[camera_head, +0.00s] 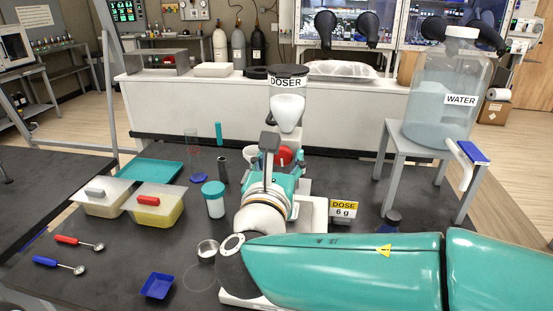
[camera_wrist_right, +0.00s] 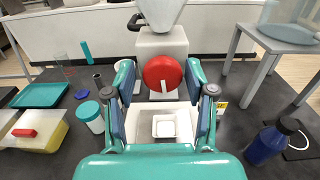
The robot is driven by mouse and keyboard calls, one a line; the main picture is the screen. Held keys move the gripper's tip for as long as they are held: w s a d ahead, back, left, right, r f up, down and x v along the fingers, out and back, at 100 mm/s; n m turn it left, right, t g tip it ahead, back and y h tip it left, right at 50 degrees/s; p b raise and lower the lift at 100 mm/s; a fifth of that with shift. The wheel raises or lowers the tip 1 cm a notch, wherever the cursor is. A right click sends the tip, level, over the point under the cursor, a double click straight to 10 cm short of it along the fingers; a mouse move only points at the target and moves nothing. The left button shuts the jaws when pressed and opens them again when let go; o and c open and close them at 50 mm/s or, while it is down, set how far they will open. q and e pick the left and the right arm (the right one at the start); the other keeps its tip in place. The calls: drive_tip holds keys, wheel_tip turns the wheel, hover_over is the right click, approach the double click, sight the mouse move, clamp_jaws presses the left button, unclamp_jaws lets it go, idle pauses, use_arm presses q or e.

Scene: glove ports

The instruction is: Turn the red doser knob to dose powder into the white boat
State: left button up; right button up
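The doser (camera_head: 287,100) is a clear hopper labelled DOSER on a pale body. Its round red knob (camera_wrist_right: 163,74) faces me in the right wrist view; in the head view the knob (camera_head: 285,156) is partly hidden by my right gripper (camera_head: 280,168). My right gripper (camera_wrist_right: 160,80) is open, one finger on each side of the knob, with a visible gap on both sides. The white boat (camera_wrist_right: 154,132) sits below the knob, between the fingers in the picture; the gripper hides it in the head view. My left gripper is not in view.
A sign (camera_head: 343,209) reads DOSE 6 g. Left stand a teal-lidded jar (camera_head: 214,203), two tubs, scoops and a blue tray (camera_head: 157,286). A blue bottle (camera_wrist_right: 268,143) stands right, near the stand of the WATER jug (camera_head: 446,105).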

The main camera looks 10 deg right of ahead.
drive_tip(key=c, duration=0.8)
drive_tip(key=shift+r+n+p, duration=0.15)
drive_tip(key=shift+n+p, duration=0.15)
drive_tip(key=shift+p, duration=0.2)
drive_tip(key=shift+n+p, duration=0.35)
drive_tip(key=shift+n, duration=0.05)
drive_tip(key=shift+f, duration=0.2)
drive_tip(key=o, duration=1.1)
drive_tip(key=v, duration=1.2)
drive_tip(key=shift+f, duration=0.1)
